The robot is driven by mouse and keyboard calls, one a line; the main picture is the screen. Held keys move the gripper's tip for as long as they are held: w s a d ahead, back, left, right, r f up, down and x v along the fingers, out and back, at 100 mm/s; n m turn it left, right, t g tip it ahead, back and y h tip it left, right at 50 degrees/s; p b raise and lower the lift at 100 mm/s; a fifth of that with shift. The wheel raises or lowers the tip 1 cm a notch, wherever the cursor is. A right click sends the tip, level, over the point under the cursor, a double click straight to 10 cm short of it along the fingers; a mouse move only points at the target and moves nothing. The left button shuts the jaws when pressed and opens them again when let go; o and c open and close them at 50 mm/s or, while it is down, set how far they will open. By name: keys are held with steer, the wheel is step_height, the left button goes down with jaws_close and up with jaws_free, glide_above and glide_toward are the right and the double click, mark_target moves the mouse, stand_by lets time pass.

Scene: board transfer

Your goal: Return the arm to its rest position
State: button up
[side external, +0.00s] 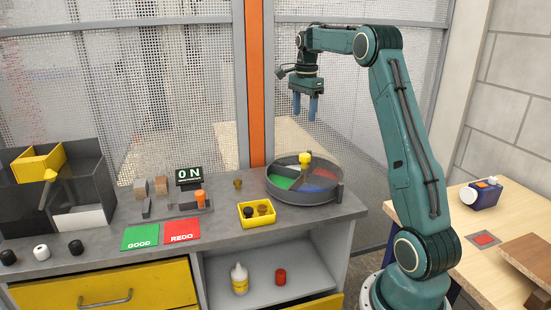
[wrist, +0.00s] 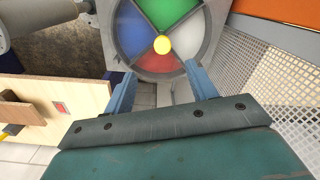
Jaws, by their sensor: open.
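My gripper (side external: 305,107) is raised in the air above the back right part of the grey bench, with its two blue fingers pointing down. In the wrist view my gripper (wrist: 164,88) shows its fingers apart with nothing between them. Below it is a round grey tray (side external: 285,196) with green, blue and red sections and a yellow knob (side external: 305,160). The tray (wrist: 119,42) also shows in the wrist view beyond the fingertips, with the yellow knob (wrist: 162,45) at its centre. My gripper is apart from the tray.
A mesh fence (side external: 190,70) with an orange post (side external: 255,80) stands behind the bench. A yellow box (side external: 246,222), a green card (side external: 140,237) and a red card (side external: 182,237) lie on the bench. A wooden table (side external: 470,250) with a blue device (side external: 484,196) stands at right.

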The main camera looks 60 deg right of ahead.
steer(key=s+a+r+n+t, duration=0.1)
steer(key=s+a+r+n, duration=0.1)
steer(key=a+n, duration=0.35)
steer(key=s+a+r+n+t+h, duration=0.1)
steer(key=a+r+n, duration=0.1)
steer(key=a, duration=0.7)
steer(key=s+a+r+n, duration=0.2)
steer(key=a+r+n, duration=0.1)
steer(key=a, duration=0.4)
steer(key=s+a+f+n+t+y, duration=0.1)
steer(key=s+a+f+n+t, duration=0.1)
steer(key=s+a+f+n, duration=0.35)
steer(key=s+a+f+n+t, duration=0.1)
steer(key=s+a+f+n, duration=0.1)
steer(key=s+a+n, duration=0.65)
steer(key=w+d+r+m+g, duration=0.1)
steer(key=w+d+r+m, duration=0.15)
steer(key=w+d, duration=0.5)
steer(key=w+d+r+m+g, duration=0.2)
steer(key=w+d+r, duration=0.2)
steer(key=w+d, duration=0.35)
steer(key=w+d+f+m+g, duration=0.1)
steer(key=w+d+f, duration=0.1)
steer(key=d, duration=0.9)
steer(key=w+d+f+m+g, duration=0.1)
steer(key=d+f, duration=0.4)
steer(key=d, duration=0.6)
steer(key=shift+w+f+m, duration=0.3)
steer(key=shift+w+m, duration=0.05)
steer(key=shift+m, duration=0.05)
